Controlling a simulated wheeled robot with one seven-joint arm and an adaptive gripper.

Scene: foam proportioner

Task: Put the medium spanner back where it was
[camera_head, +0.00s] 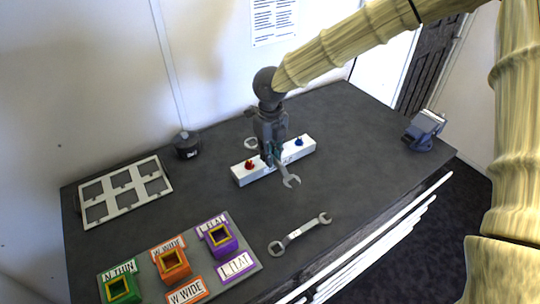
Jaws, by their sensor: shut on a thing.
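My gripper (271,157) is shut on a grey spanner, the medium spanner (288,176), over the middle of a white block (243,176). The spanner's open jaw points toward the front right. A ring end shows behind the gripper to the left and seems to belong to the same spanner; its middle is hidden by the fingers. Whether the spanner touches the block I cannot tell. Another grey spanner (300,234) lies on the dark table (345,150) near the front edge.
The white block carries a red knob (249,165) and a blue knob (299,142). A white frame rack (124,190) and a dark round pot (187,145) stand left. Green (121,290), orange (173,264) and purple (221,238) holders stand front left. A vice (425,130) stands right.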

